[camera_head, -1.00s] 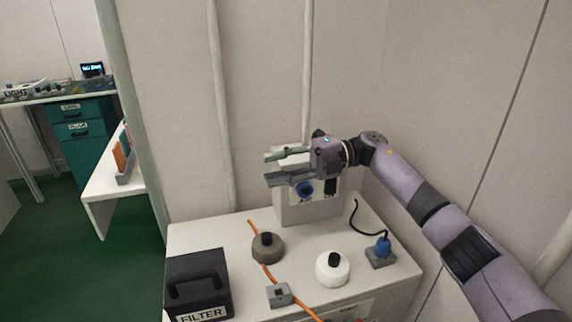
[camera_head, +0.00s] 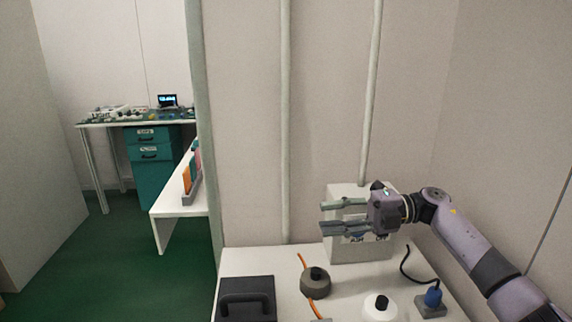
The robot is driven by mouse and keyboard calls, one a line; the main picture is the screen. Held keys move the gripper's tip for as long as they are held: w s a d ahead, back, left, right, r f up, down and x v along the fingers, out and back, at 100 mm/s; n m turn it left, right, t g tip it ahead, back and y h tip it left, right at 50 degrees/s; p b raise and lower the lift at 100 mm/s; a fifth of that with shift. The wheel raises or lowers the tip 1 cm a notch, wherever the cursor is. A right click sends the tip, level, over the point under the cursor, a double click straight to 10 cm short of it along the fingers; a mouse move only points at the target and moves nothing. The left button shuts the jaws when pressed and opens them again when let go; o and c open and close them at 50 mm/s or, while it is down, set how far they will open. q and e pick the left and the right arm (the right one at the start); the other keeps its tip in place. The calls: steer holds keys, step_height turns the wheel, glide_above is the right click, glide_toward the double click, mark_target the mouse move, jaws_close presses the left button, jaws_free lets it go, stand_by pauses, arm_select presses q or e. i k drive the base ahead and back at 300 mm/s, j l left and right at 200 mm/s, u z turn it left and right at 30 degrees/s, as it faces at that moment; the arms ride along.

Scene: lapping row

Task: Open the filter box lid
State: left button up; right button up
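The filter box (camera_head: 258,286) is a dark box with a handle on its lid. It stands at the left front of the white table, cut off by the bottom edge, and its lid looks shut. My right gripper (camera_head: 322,217) is open and empty, its fingers pointing left. It hangs in front of the pale switch box, above and to the right of the filter box and well apart from it. The filter box's front label is out of frame. My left gripper is not in view.
The pale switch box (camera_head: 345,254) stands at the back. Vertical pipes (camera_head: 285,150) run up the wall behind.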

mark_target(249, 298)
steer(key=k+j, duration=0.15)
steer(key=k, duration=0.25)
steer(key=k+j, duration=0.1)
steer(key=k, duration=0.35)
